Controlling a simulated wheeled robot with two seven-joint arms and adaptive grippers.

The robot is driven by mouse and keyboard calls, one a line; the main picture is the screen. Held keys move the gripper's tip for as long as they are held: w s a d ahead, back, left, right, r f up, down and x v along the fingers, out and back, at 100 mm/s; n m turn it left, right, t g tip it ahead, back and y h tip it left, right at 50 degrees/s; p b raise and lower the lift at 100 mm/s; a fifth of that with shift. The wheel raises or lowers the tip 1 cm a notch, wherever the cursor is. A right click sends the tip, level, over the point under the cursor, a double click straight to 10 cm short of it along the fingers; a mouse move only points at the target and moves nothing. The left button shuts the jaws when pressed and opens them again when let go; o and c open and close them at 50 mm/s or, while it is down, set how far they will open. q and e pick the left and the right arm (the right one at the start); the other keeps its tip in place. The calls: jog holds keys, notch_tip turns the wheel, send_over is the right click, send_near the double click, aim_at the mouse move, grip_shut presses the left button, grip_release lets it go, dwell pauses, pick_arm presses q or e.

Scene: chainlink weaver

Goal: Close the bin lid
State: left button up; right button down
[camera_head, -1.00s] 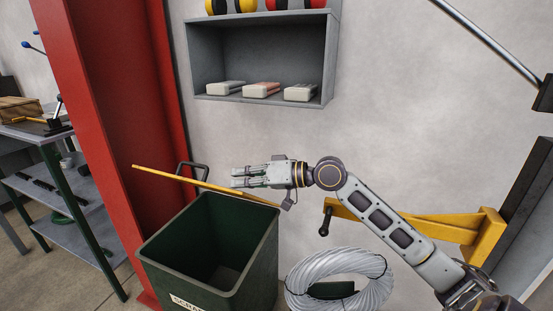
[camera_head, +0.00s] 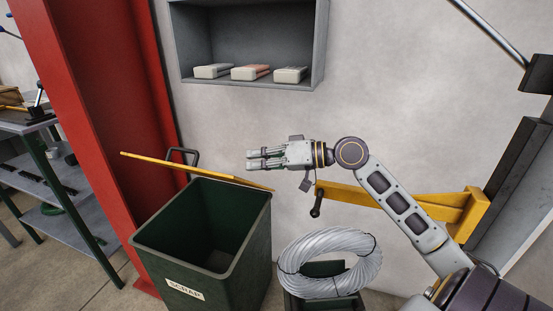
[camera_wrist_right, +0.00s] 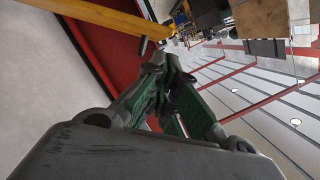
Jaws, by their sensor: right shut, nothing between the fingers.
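The green scrap bin (camera_head: 255,235) stands open, and its dark inside shows in the head view. Its lid (camera_head: 150,158) is raised and seen nearly edge-on as a thin yellow strip along the bin's back side. A dark handle (camera_head: 190,152) sticks up behind the strip. My right gripper (camera_head: 250,159) is in the air above the strip's right part, fingers pointing left, shut and empty. A gap shows between fingers and lid in the picture. The right wrist view shows the closed fingers (camera_wrist_right: 165,70). My left gripper is not in view.
A coil of pale cable (camera_head: 328,262) sits right of the bin. A yellow bracket (camera_head: 400,205) is on the wall behind my right arm. A red column (camera_head: 110,110) and a shelf unit (camera_head: 65,222) stand left. A grey wall cubby (camera_head: 250,45) hangs above.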

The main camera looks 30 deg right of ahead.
jog(key=shift+v, duration=2.55)
jog(key=shift+f, duration=0.1)
